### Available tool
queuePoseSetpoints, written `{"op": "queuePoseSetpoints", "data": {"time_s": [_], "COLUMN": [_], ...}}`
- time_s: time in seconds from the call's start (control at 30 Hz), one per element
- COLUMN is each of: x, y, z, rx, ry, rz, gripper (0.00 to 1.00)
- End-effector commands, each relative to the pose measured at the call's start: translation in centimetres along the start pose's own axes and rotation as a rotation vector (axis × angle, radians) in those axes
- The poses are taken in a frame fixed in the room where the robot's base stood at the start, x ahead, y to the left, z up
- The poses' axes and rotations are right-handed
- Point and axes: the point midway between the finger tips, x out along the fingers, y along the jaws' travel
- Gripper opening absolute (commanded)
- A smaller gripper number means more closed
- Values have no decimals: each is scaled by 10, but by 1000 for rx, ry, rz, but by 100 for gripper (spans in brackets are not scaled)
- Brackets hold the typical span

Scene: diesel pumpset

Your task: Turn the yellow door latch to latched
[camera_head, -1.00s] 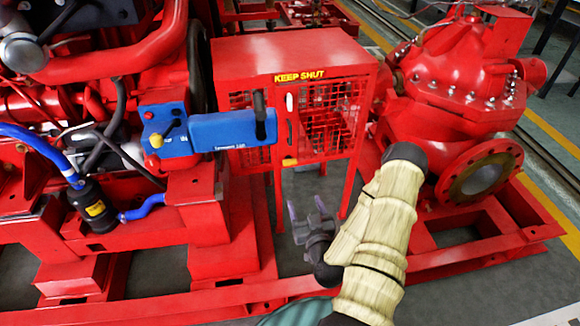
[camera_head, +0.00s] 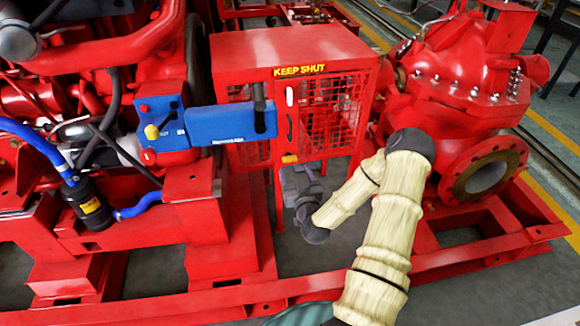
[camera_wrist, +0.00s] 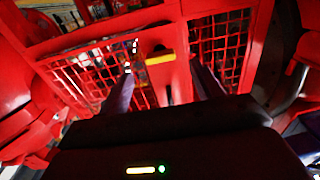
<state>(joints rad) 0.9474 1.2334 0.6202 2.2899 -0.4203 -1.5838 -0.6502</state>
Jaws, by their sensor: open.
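The yellow door latch (camera_head: 290,159) is a small bar low on the front edge of the red cage guard (camera_head: 290,45). In the wrist view the latch (camera_wrist: 160,59) lies roughly level across a red upright plate, between my two fingers but farther off. My gripper (camera_head: 288,172) is just below and close to the latch in the head view. In the wrist view my gripper (camera_wrist: 165,72) has its fingers spread wide with nothing held between them. I cannot tell whether a finger touches the latch.
A blue panel (camera_head: 230,124) with a dark upright handle (camera_head: 259,105) stands left of the latch. A white handle (camera_head: 289,97) sits above it on the door. The red pump (camera_head: 465,75) is to the right, and a red base rail (camera_head: 200,300) runs below.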

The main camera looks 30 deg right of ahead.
Motion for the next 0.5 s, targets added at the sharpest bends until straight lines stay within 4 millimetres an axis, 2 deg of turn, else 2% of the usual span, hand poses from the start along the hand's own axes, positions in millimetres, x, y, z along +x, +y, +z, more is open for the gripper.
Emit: {"op": "queuePoseSetpoints", "data": {"time_s": [0.1,0.3,0.5], "x": [22,50,58], "y": [0,0,0], "z": [2,2,0], "rx": [-1,-1,0], "ry": [4,2,0], "rz": [1,1,-1], "gripper": [65,65,65]}}
